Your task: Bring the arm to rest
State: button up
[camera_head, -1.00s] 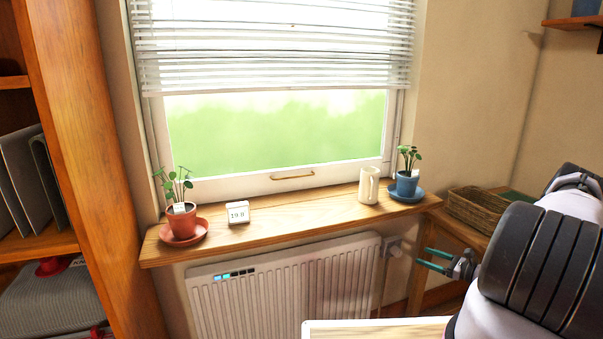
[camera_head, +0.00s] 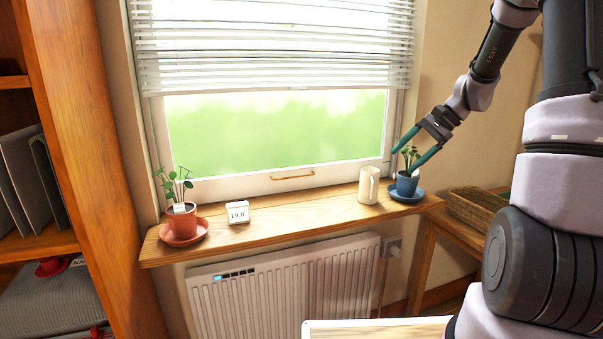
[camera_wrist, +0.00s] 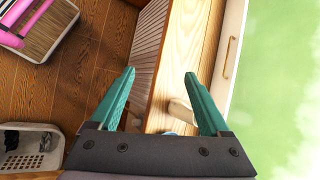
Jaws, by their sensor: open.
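My gripper (camera_head: 409,157) is open, its two green fingers apart and nothing between them. In the head view it appears in front of the blue pot (camera_head: 407,184) with a small plant at the right end of the windowsill; I cannot tell whether it touches the leaves. In the wrist view my gripper (camera_wrist: 160,88) points down over the sill (camera_wrist: 180,50) and the radiator's edge (camera_wrist: 148,45). A cream pitcher (camera_head: 369,185) stands left of the blue pot and shows partly behind a finger in the wrist view (camera_wrist: 181,112).
A terracotta pot (camera_head: 181,221) and a small white display (camera_head: 238,213) stand on the sill's left. A wicker basket (camera_head: 474,208) is on the right. A white laundry basket (camera_wrist: 32,147) and a pink-framed item (camera_wrist: 38,25) stand on the floor. The window (camera_head: 275,135) is behind the sill.

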jog(key=s+a+r+n+t+h, duration=0.2)
jog(key=s+r, duration=0.5)
jog(key=s, duration=0.5)
jog(key=s+a+r+n+t+h, duration=0.2)
jog(key=s+r, duration=0.6)
jog(key=s, duration=0.4)
jog(key=n+t+h, duration=0.1)
jog(key=n, duration=0.1)
jog(key=shift+s+a+r+n+h, duration=0.15)
jog(key=shift+a+r+n+h, duration=0.1)
jog(key=shift+n+h, duration=0.05)
